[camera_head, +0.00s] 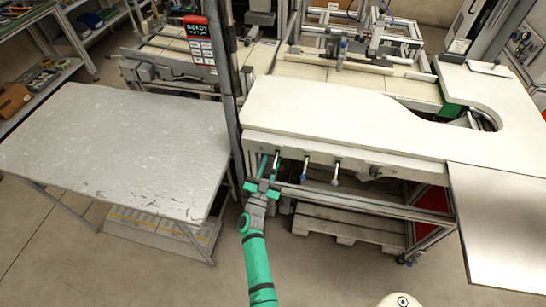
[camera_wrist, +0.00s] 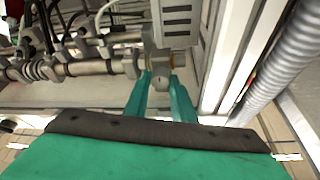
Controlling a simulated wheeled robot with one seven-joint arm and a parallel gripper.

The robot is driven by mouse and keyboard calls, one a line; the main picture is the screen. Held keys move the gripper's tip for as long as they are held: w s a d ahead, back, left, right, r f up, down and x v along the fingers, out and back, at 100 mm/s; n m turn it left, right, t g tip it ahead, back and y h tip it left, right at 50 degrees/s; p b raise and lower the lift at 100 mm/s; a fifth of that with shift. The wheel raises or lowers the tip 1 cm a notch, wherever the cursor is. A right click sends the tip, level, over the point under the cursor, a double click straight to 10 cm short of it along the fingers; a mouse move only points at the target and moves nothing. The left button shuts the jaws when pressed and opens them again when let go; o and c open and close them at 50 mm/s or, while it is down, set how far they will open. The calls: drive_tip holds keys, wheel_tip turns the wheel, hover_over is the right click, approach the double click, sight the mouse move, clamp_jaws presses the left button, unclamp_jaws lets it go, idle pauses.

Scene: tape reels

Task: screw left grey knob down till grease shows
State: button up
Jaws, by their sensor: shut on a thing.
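My gripper (camera_head: 267,170) is at the front edge of the white worktop, at the left end of a row of small fittings hanging below it. In the wrist view, its two teal fingers (camera_wrist: 160,88) close from both sides on a small grey-beige knob (camera_wrist: 157,65), which sits below a pale ribbed block. In the head view the fingers mostly hide this knob. I cannot see any grease.
The white worktop (camera_head: 330,110) stands above the gripper. A scratched grey table (camera_head: 120,145) is at left, beside a metal post with a red "READY" display (camera_head: 197,35). In the wrist view, metal pipes (camera_wrist: 80,67) lie left of the fingers and a ribbed grey hose (camera_wrist: 280,65) lies right.

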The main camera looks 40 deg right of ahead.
drive_tip(key=shift+m, duration=0.5)
drive_tip(key=o, duration=1.1)
drive_tip(key=shift+c, duration=0.2)
drive_tip(key=shift+a, duration=0.1)
drive_tip(key=v, duration=1)
drive_tip(key=shift+s+a, duration=0.15)
drive_tip(key=shift+a, duration=0.15)
drive_tip(key=shift+f, duration=0.1)
